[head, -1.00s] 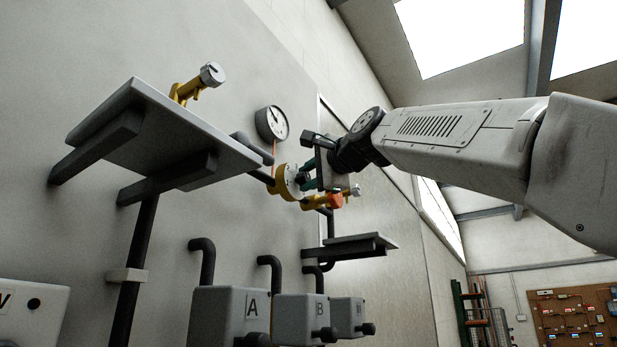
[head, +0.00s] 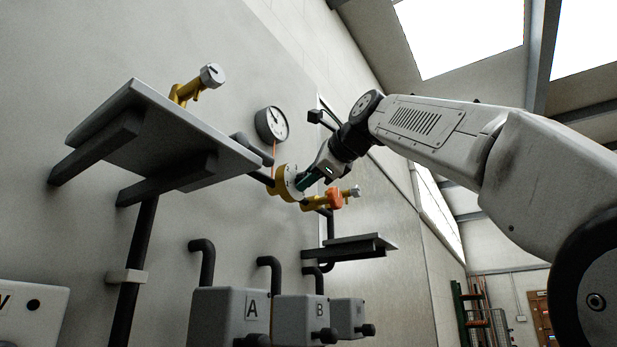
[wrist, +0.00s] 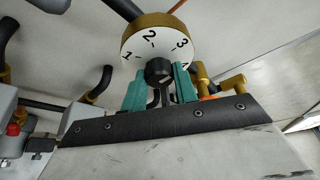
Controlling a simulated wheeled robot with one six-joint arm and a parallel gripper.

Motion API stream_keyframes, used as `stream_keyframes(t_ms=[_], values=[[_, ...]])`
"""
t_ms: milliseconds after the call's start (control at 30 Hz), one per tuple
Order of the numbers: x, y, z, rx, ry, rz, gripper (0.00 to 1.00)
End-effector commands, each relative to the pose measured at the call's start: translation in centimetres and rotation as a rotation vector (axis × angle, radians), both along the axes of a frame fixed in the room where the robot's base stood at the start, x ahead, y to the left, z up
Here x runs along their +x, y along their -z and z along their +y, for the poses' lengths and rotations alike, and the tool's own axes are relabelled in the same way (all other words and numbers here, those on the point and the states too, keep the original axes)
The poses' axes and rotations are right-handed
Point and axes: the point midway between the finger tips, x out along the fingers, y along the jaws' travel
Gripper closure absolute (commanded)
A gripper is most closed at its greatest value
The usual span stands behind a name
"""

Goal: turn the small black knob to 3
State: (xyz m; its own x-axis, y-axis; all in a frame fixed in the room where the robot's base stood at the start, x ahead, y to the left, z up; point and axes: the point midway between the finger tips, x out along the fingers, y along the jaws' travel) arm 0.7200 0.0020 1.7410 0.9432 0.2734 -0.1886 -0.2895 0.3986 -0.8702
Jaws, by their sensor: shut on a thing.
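The small black knob (wrist: 158,69) sits at the middle of a white dial face with a brass rim (wrist: 150,22). The numbers 1, 2 and 3 show, with part of another mark at the right. My gripper (wrist: 160,84) has its green fingers on either side of the knob and is shut on it. Which number the knob points to I cannot tell. In the head view my gripper (head: 312,180) reaches the brass dial (head: 284,183) on the wall pipe from the right, and hides the knob.
A round gauge (head: 271,124) is above the dial. A yellow valve with an orange part (head: 334,199) is close at its right. A grey shelf (head: 165,125) juts out at left, and a smaller shelf (head: 350,246) at lower right. Grey boxes (head: 222,315) are below.

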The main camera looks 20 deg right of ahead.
Motion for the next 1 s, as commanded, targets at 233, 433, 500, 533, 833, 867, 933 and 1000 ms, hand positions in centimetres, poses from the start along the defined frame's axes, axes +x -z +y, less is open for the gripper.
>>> stream_keyframes(t_ms=[233, 433, 500, 533, 833, 867, 933, 1000], values=[[0.0, 0.1, 0.0, 0.008, -0.001, 0.009, 0.94], [0.0, 0.1, 0.0, 0.007, -0.001, 0.009, 0.94], [0.0, 0.1, 0.0, 0.008, -0.001, 0.008, 0.54], [0.0, 0.1, 0.0, 0.008, -0.001, 0.008, 0.51], [-0.2, -0.1, -0.1, 0.007, 0.000, 0.005, 0.51], [-0.4, -0.1, -0.2, 0.007, 0.000, 0.005, 0.51], [-1.2, -0.3, -0.4, 0.006, 0.002, 0.002, 0.51], [-2.3, -0.6, -0.7, 0.007, 0.002, 0.003, 0.51]])
